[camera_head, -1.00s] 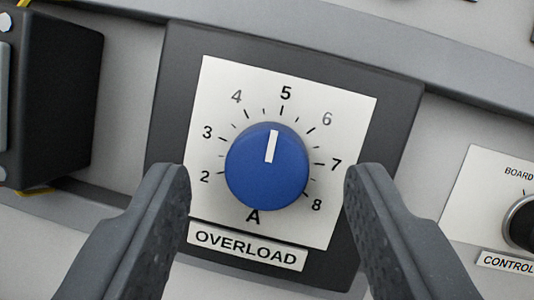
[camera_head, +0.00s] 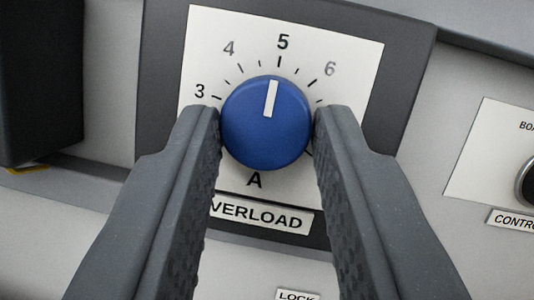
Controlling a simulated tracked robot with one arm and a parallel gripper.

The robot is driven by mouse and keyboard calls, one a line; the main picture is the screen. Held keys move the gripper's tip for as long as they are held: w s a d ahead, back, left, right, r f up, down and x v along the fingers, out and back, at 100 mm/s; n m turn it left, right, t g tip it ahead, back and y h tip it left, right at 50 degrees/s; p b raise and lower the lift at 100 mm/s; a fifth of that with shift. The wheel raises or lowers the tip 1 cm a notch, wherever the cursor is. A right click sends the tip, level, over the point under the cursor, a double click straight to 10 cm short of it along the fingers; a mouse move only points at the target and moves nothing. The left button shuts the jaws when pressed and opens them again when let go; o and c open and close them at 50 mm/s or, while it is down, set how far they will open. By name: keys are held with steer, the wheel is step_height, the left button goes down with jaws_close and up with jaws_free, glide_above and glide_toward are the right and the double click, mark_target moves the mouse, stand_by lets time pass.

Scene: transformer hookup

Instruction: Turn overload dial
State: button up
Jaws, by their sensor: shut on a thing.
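The overload dial (camera_head: 266,130) is a round blue knob with a white pointer line, on a white scale plate (camera_head: 340,50) with numbers and a letter A below the knob. Its pointer aims up and slightly left of the printed 5. My gripper (camera_head: 266,128) is shut on the dial, one finger at its left side and one at its right. The fingers cover the 2, 7 and 8 marks and the first letter of the OVERLOAD label (camera_head: 262,215).
A dark box (camera_head: 40,80) stands out from the panel at the left. At the right is a white plate (camera_head: 490,150) with a dark knob (camera_head: 525,182), partly cut off. A small LOCK label (camera_head: 297,295) shows at the bottom edge.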

steer(key=o, duration=1)
steer(key=shift+c, duration=0.2)
steer(key=s+d+p, duration=0.1)
steer(key=s, duration=1.2)
steer(key=shift+s+d+f, duration=0.15)
steer(key=shift+s+d, duration=0.2)
